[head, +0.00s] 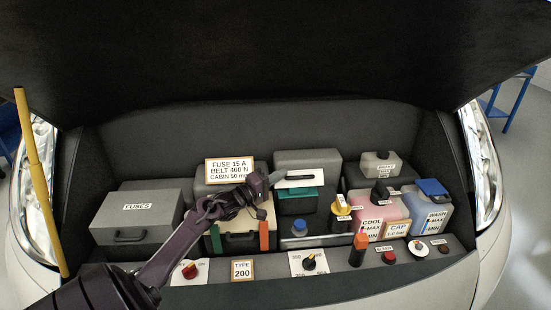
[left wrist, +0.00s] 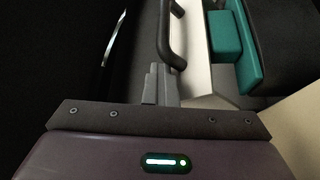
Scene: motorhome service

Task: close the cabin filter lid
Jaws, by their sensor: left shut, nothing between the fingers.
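A pale lid with a dark handle (head: 299,183), which I take for the cabin filter lid, is up in front of the dark grey housing right of centre in the head view. A teal filter part (head: 299,205) shows just below it. The left wrist view shows a dark bar handle (left wrist: 173,38), a pale panel (left wrist: 196,60) and teal blocks (left wrist: 225,35). My left gripper (head: 272,178) is shut and empty, at the left end of the lid. Its fingertips (left wrist: 160,80) lie close to the handle; contact cannot be told. My right gripper is not in view.
A box with green and orange clips (head: 240,241) is under my left forearm. A grey fuses box (head: 136,216) stands at left. Coolant (head: 384,216) and washer (head: 428,213) tanks stand at right. Knobs line the front ledge. The raised hood (head: 280,50) hangs overhead; a yellow prop (head: 40,180) stands at left.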

